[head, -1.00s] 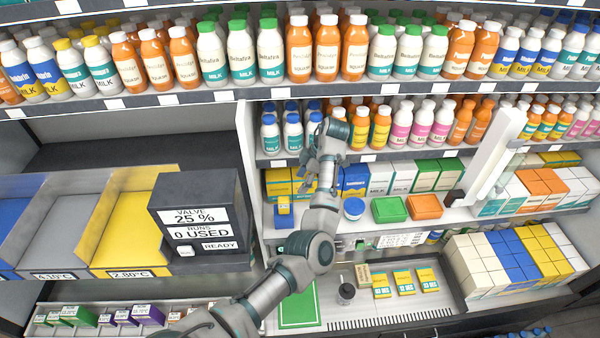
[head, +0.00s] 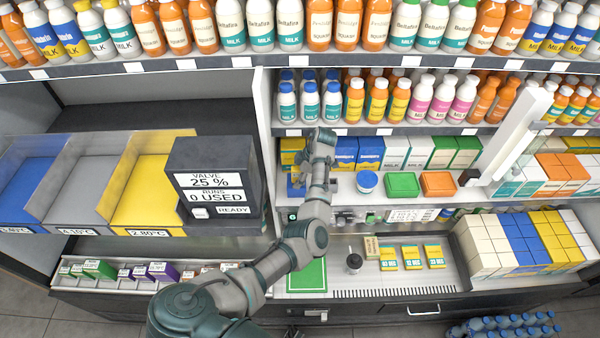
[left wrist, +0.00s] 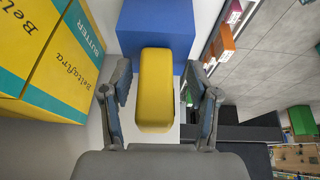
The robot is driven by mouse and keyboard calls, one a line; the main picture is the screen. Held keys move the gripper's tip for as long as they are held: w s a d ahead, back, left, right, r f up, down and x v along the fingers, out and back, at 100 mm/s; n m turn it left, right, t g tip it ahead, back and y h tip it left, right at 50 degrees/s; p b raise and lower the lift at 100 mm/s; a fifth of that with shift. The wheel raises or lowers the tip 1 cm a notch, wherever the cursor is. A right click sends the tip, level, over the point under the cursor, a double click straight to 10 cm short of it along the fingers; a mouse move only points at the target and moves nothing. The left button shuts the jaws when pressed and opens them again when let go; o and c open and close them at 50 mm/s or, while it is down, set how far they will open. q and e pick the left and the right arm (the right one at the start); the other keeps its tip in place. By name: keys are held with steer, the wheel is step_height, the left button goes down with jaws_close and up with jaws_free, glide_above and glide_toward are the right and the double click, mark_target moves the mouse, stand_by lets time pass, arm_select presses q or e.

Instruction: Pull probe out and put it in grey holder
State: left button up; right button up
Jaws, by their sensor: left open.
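A yellow rounded block, which looks like the probe's handle (left wrist: 154,88), stands against a blue block (left wrist: 156,25) in the left wrist view. My left gripper (left wrist: 160,100) is open, with one finger on each side of the yellow block; gaps show, so it is not clamped. In the head view my left gripper (head: 309,165) is at the shelf beside a small blue piece (head: 295,190), and it hides most of that spot. A grey bin (head: 80,185) lies between blue and yellow bins at the left; I cannot tell whether it is the grey holder. My right gripper is not in view.
A dark display box (head: 215,185) reading "VALVE 25 %" stands left of my arm. Yellow butter boxes (left wrist: 50,50) stand close left of my gripper. A blue-lidded tub (head: 367,181), green box (head: 402,185) and orange box (head: 437,184) sit to the right. A green mat (head: 307,277) lies below.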

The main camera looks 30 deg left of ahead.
arm_select(q)
steer(key=shift+s+a, duration=0.1)
steer(key=shift+a, duration=0.4)
steer(key=shift+a+f, duration=0.1)
steer(key=shift+a, duration=0.2)
steer(key=c, duration=0.4)
steer(key=shift+a+f, duration=0.1)
steer(key=shift+a, duration=0.15)
jaws_close()
steer(key=shift+d, duration=0.4)
steer(key=shift+r, duration=0.35)
steer(key=shift+r+p, duration=0.1)
steer(key=shift+p, duration=0.25)
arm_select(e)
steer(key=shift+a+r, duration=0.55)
arm_select(q)
steer(key=shift+d+r+p, duration=0.1)
steer(key=shift+r+p, duration=0.2)
steer(key=shift+r, duration=0.05)
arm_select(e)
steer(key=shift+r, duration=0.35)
